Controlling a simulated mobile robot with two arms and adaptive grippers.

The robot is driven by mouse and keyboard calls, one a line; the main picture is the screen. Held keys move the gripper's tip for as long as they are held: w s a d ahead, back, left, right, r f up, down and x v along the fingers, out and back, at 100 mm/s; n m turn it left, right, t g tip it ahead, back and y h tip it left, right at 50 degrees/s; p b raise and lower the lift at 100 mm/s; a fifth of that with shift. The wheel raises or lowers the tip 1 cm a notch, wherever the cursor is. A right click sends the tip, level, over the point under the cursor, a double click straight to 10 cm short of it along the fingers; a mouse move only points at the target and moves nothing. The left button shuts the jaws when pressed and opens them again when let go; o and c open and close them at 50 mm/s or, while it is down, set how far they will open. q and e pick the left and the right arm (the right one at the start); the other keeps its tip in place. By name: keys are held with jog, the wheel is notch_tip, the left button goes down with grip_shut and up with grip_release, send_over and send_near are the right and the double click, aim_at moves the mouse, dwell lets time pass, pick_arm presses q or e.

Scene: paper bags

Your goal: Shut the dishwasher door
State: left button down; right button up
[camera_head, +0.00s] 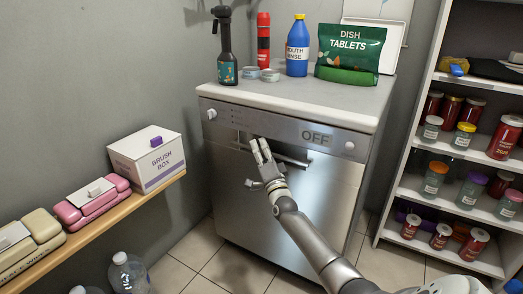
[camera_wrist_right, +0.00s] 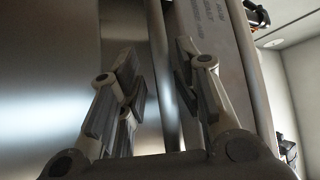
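The dishwasher (camera_head: 300,205) is a steel-fronted unit with a grey top and a panel reading OFF. Its door stands upright under the panel and looks closed or nearly so; I cannot tell whether it is fully latched. A horizontal bar handle (camera_head: 292,161) crosses the upper door. My right gripper (camera_head: 256,163) is at the door's upper left part, by the handle's left end, with its fingers spread. In the right wrist view, the fingers (camera_wrist_right: 155,78) are apart, with the handle bar (camera_wrist_right: 160,60) running between them; contact is unclear. My left gripper is out of view.
On the dishwasher top stand a spray bottle (camera_head: 226,50), a red flask (camera_head: 263,42), a blue mouth rinse bottle (camera_head: 298,48) and a green dish tablets bag (camera_head: 348,50). A jar shelf (camera_head: 450,150) is at right, a wooden ledge (camera_head: 110,220) with boxes at left. Floor shows in front.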

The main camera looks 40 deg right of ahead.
jog(key=shift+a, duration=0.1)
jog(key=shift+s+a+f, duration=0.15)
jog(key=shift+s+f, duration=0.05)
jog(key=v, duration=1.1)
jog(key=shift+s, duration=0.25)
